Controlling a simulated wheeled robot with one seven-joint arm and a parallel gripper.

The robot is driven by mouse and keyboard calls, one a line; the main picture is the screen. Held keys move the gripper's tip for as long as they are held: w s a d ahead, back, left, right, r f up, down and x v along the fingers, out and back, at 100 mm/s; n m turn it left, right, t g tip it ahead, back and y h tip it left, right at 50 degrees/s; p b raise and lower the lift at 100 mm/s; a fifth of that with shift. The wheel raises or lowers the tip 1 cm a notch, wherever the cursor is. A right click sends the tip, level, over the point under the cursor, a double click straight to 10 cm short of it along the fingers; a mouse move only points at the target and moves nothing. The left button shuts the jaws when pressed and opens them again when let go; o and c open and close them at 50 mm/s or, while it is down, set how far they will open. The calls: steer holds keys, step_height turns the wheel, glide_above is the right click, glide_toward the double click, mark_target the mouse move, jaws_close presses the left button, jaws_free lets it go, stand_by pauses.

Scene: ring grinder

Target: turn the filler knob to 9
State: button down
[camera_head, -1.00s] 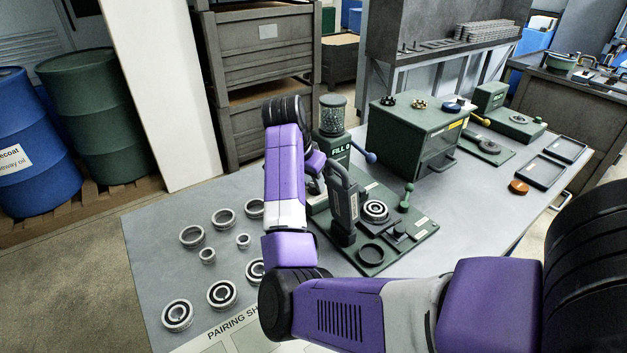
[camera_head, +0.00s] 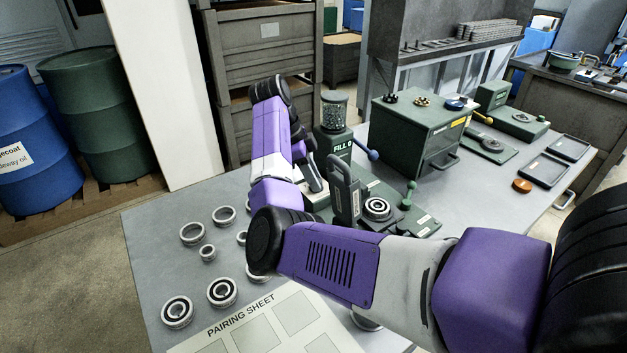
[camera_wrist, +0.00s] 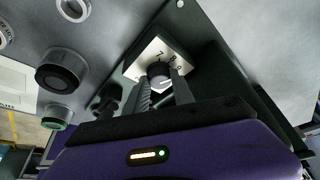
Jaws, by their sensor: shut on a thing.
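The green filler (camera_head: 338,147) with a jar of small balls on top stands at the back of the green press base. In the wrist view its dark round knob (camera_wrist: 159,72) sits on a pale dial plate (camera_wrist: 147,57) with printed numbers, a 7 among them. My gripper (camera_wrist: 161,84) is shut on the knob, one finger on each side. A light mark shows on the knob, but I cannot tell which number it points at. In the head view my arm hides the knob and most of my fingers.
Several bearing rings (camera_head: 222,292) lie on the table at left, near the pairing sheet (camera_head: 260,318). A green box machine (camera_head: 422,125) stands at right.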

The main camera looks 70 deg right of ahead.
steer(key=shift+d+m+y, duration=0.1)
steer(key=shift+m+y, duration=0.5)
steer(key=shift+m, duration=0.9)
steer(key=c, duration=1.1)
jaws_free()
steer(key=shift+r, duration=0.1)
steer(key=v, duration=0.7)
steer(key=shift+w+r+p, duration=0.25)
steer(key=shift+r+p, duration=0.05)
steer(key=shift+p, duration=0.05)
